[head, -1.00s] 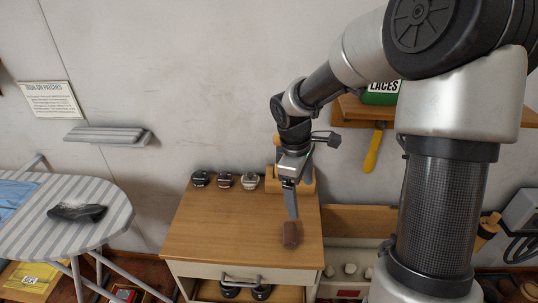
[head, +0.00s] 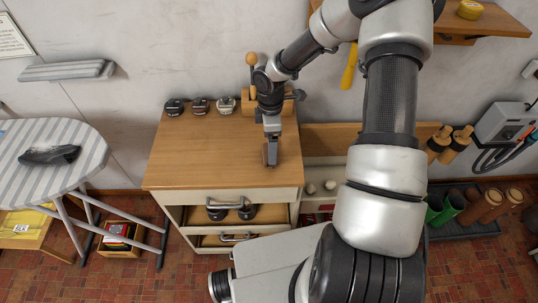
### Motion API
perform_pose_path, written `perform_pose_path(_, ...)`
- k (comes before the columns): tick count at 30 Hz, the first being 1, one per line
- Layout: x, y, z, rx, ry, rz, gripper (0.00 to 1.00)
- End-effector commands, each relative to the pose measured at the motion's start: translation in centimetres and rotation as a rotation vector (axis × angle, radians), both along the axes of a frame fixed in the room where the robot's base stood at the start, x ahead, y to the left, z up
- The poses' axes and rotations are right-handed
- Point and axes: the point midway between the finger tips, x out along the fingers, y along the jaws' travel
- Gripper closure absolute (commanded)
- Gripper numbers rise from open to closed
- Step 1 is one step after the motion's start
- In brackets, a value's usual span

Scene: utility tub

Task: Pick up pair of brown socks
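The pair of brown socks (head: 270,157) shows as a small dark brown bundle on the wooden top of the cabinet (head: 205,150), near its right side. My gripper (head: 271,148) points down right at the socks, and its fingers overlap the bundle in this view. The fingers are seen nearly edge-on, so I cannot tell whether they are open around the socks or shut on them. Part of the socks is hidden by the fingers. I see no clear gap between the bundle and the cabinet top.
Several small dark and pale tins (head: 200,106) stand along the cabinet's back edge, beside a wooden piece with a knob (head: 251,60). An ironing board (head: 85,135) with a dark item (head: 50,155) stands at left. The cabinet top's left and front are clear.

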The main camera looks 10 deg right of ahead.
Motion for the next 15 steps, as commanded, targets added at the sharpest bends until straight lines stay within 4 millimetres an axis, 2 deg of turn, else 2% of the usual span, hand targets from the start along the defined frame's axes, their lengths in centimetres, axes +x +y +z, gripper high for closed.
perform_pose_path(5, 0.0, 0.1, -1.1, 0.0, 0.001, 0.0, 0.14)
perform_pose_path(12, 0.1, 0.5, -4.7, 0.0, 0.002, 0.001, 0.14)
perform_pose_path(15, 0.1, 0.4, -5.5, -0.001, 0.002, 0.0, 0.14)
